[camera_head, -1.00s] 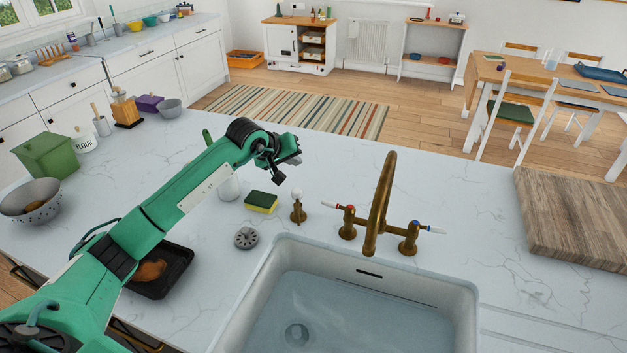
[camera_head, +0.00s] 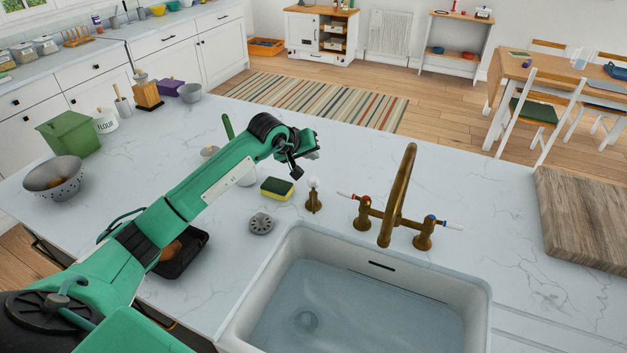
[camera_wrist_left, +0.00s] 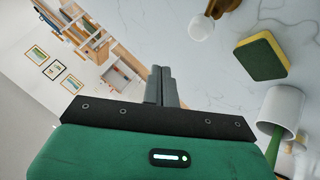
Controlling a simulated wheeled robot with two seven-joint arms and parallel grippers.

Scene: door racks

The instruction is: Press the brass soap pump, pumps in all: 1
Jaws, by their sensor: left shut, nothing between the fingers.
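The brass soap pump (camera_head: 314,200) stands upright on the white counter behind the sink, left of the faucet, with a white knob on top. In the left wrist view the white knob (camera_wrist_left: 202,27) shows near the top, right of the fingertips, with part of the brass body beside it. My left gripper (camera_head: 313,147) appears above the pump in the head view, apart from it. Its fingers (camera_wrist_left: 160,76) are shut together and empty. My right gripper is in neither view.
The brass faucet (camera_head: 403,190) rises right of the pump, behind the water-filled sink (camera_head: 258,285). A yellow-green sponge (camera_head: 277,189) and a grey round drain strainer (camera_head: 261,223) lie left of it. A wooden board (camera_head: 590,220) lies at the right.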

